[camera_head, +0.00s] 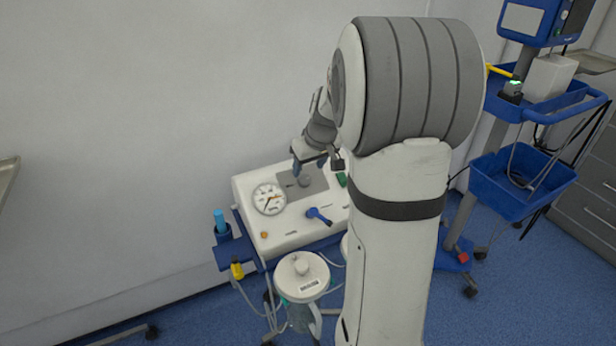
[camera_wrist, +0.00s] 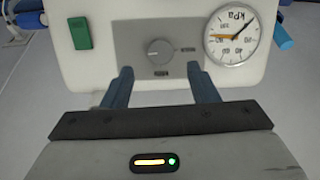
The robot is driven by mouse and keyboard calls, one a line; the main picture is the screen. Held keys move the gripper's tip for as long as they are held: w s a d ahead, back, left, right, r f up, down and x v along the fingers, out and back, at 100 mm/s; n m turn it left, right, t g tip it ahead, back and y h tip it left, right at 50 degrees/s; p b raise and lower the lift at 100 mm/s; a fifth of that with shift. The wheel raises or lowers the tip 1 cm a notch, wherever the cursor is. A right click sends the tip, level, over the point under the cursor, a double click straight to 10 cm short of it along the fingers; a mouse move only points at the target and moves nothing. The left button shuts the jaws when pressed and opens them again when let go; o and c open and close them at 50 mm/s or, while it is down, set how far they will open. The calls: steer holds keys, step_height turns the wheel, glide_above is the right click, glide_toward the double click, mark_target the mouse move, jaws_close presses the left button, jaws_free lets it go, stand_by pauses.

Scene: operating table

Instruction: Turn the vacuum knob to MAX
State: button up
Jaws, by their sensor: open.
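The vacuum knob (camera_wrist: 159,50) is a small round grey dial on a grey panel (camera_wrist: 128,38) of a white suction unit (camera_wrist: 282,75). Small labels sit to its right and below it, too blurred to read. In the head view the knob (camera_head: 304,181) shows beneath my gripper. My gripper (camera_wrist: 163,75) is open and empty, its two blue fingers apart on either side of the knob in the wrist view. The fingertips appear short of the knob; I cannot tell the exact gap. In the head view my gripper (camera_head: 309,170) is just above the panel.
A round pressure gauge (camera_head: 269,199) is left of the knob in the head view. A blue lever (camera_head: 319,215) and a green switch (camera_wrist: 79,33) are on the unit. A lidded canister (camera_head: 301,277) stands in front. A blue cart (camera_head: 520,180) is at right.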

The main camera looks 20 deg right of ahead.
mark_target(304, 176)
steer(key=x, duration=0.5)
steer(key=c, duration=0.9)
steer(key=shift+o, duration=0.2)
steer(key=shift+d, duration=0.4)
steer(key=shift+a, duration=0.3)
steer(key=shift+c, duration=0.5)
steer(key=shift+r, duration=0.1)
steer(key=shift+w+a+r, duration=0.1)
steer(key=shift+r, duration=0.05)
